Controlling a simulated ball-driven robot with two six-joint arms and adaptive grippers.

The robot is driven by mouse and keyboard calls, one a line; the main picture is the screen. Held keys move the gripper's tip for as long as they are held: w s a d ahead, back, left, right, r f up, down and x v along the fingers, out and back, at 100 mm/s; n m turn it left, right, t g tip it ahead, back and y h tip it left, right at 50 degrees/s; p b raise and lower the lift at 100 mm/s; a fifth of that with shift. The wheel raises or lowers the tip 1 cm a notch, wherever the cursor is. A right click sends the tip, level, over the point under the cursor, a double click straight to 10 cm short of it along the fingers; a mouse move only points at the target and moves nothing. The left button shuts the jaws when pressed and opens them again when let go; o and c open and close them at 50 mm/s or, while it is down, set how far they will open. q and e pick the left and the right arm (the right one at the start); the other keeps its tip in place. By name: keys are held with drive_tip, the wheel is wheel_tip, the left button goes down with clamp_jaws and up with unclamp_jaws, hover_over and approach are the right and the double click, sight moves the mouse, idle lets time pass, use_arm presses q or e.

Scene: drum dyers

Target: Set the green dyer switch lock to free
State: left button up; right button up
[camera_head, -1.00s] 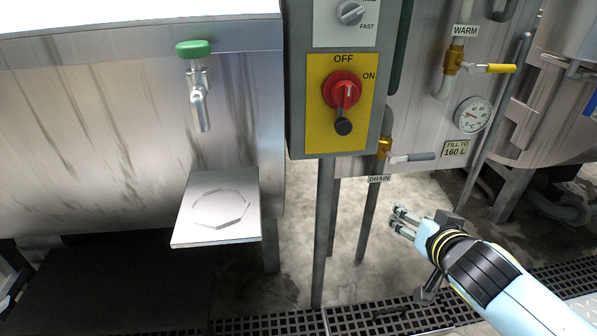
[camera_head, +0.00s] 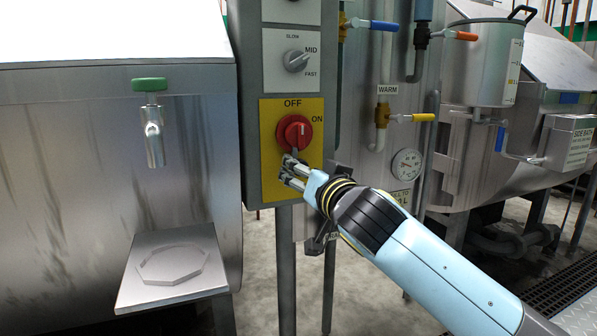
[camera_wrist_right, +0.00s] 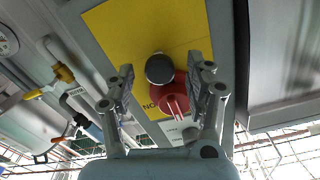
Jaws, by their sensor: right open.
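The red rotary switch (camera_head: 295,132) sits on a yellow plate (camera_head: 268,150) marked OFF and ON, on a grey control box. In the right wrist view the red switch (camera_wrist_right: 176,100) shows with a round black knob (camera_wrist_right: 159,68) beside it, which I take for the switch lock. My fingers cover the knob in the head view. My right gripper (camera_head: 289,172) is open at the lower part of the plate, just below the red switch. In the wrist view its fingers (camera_wrist_right: 161,74) stand on both sides of the knob, apparently not touching it. The left gripper is not in view.
A speed dial (camera_head: 297,60) is above the switch. A tap with a green handle (camera_head: 149,85) and a metal shelf (camera_head: 172,268) stand to the left. Pipes, a yellow-handled valve (camera_head: 412,118) and a gauge (camera_head: 407,164) are right of the box.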

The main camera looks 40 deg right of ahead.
drive_tip(key=shift+x, duration=1.35)
clamp_jaws()
